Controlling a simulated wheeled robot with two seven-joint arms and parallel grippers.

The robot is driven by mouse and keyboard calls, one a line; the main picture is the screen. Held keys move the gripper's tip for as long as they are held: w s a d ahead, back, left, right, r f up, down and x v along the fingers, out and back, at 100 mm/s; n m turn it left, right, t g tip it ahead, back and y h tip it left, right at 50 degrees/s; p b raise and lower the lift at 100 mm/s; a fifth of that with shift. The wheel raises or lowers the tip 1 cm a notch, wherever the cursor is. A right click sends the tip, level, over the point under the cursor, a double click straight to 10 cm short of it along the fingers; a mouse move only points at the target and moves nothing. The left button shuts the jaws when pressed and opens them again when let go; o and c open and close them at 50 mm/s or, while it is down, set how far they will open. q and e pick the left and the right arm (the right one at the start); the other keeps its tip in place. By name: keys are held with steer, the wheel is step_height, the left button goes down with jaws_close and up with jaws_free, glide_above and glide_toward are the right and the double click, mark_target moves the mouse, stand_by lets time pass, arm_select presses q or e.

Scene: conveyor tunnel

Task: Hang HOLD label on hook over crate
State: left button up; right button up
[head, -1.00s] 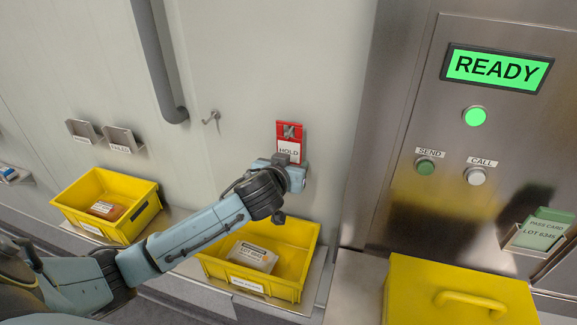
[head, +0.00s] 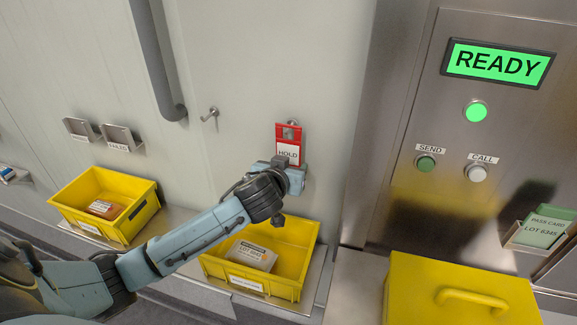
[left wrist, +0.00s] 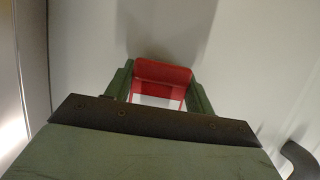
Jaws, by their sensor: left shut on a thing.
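The HOLD label (head: 288,147) has a red top with an opening and a white lower part. It is upright at the wall above the right yellow crate (head: 305,262). My left gripper (head: 286,166) is shut on its lower end, which the jaws partly hide. In the left wrist view the red label (left wrist: 162,72) stands between the green fingers (left wrist: 160,92). A metal hook (head: 292,123) shows at the label's top edge; I cannot tell whether it passes through the opening. A second, bare hook (head: 209,114) is further left. My right gripper is not in view.
The left yellow crate (head: 150,207) holds an orange package. The right crate holds a grey-white box (head: 252,256). A steel panel with a green READY screen (head: 498,65) and a yellow lidded box (head: 455,270) are at right. A grey pipe (head: 160,70) runs down the wall.

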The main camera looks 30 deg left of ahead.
arm_select(q)
steer(key=shift+f, duration=0.2)
steer(key=o, duration=1.5)
steer(key=shift+c, duration=0.2)
steer(key=shift+s, duration=0.1)
steer(key=b+v, duration=0.1)
steer(key=v, duration=1.2)
steer(key=shift+s+d, duration=0.1)
